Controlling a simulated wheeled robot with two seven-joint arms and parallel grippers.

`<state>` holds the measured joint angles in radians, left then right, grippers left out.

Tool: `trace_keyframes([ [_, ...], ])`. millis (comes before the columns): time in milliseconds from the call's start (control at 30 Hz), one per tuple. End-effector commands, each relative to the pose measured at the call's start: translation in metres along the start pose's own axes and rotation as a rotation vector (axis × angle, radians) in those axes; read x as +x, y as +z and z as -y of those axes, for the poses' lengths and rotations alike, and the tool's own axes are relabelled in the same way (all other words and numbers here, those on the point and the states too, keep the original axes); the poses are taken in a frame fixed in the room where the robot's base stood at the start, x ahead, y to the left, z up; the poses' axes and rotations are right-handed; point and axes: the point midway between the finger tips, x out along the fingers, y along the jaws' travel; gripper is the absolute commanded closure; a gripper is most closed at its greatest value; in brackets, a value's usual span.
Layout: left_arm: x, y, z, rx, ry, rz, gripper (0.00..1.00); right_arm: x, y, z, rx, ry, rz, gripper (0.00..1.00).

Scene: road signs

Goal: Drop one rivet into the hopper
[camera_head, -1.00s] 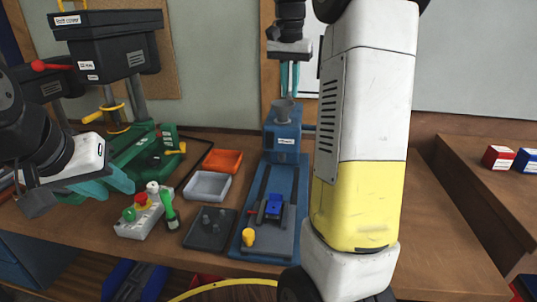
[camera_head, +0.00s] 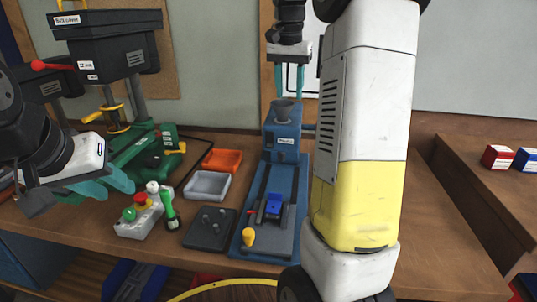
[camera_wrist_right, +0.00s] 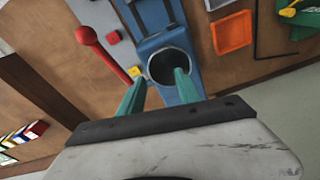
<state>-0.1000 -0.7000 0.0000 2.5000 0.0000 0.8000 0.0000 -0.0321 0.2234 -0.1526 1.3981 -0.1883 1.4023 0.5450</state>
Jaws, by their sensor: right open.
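The hopper (camera_head: 284,107) is a grey funnel on top of a blue machine (camera_head: 282,140) at the back middle of the bench. My right gripper (camera_head: 289,84) hangs straight above it, fingers apart. The right wrist view looks down on the round dark hopper mouth (camera_wrist_right: 169,66) between the open fingers. No rivet shows between the fingers or in the dark mouth. Several small grey pegs, which look like rivets (camera_head: 214,218), stand on a dark grey block (camera_head: 206,242). My left gripper (camera_head: 108,186) is over the left of the bench; its finger gap is unclear.
An orange tray (camera_head: 222,160) and a grey tray (camera_head: 207,185) lie left of the machine. A button box (camera_head: 138,226) and a green-handled tool (camera_head: 169,208) sit farther left. A green press with a black head (camera_head: 107,45) stands behind. My right arm hides bench to the right.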

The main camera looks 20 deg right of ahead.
Motion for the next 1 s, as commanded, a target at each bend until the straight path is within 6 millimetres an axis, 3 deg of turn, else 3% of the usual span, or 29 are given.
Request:
trace_keyframes([
  [300, 0.000, 0.000, 0.000, 0.000, 0.000, 0.000, 0.64, -0.052, -0.001, 0.001, 0.000, -0.003, -0.005, 0.60],
  [433, 0.000, 0.000, 0.000, 0.000, 0.000, 0.000, 0.64, -0.067, -0.001, 0.001, 0.000, -0.002, -0.003, 0.60],
  [833, 0.000, 0.000, 0.000, 0.000, 0.000, 0.000, 0.64, -0.074, 0.005, -0.001, -0.015, -0.012, -0.006, 0.60],
  [1000, 0.000, 0.000, 0.000, 0.000, 0.000, 0.000, 0.64, -0.075, 0.038, -0.007, -0.113, -0.084, -0.037, 0.60],
])
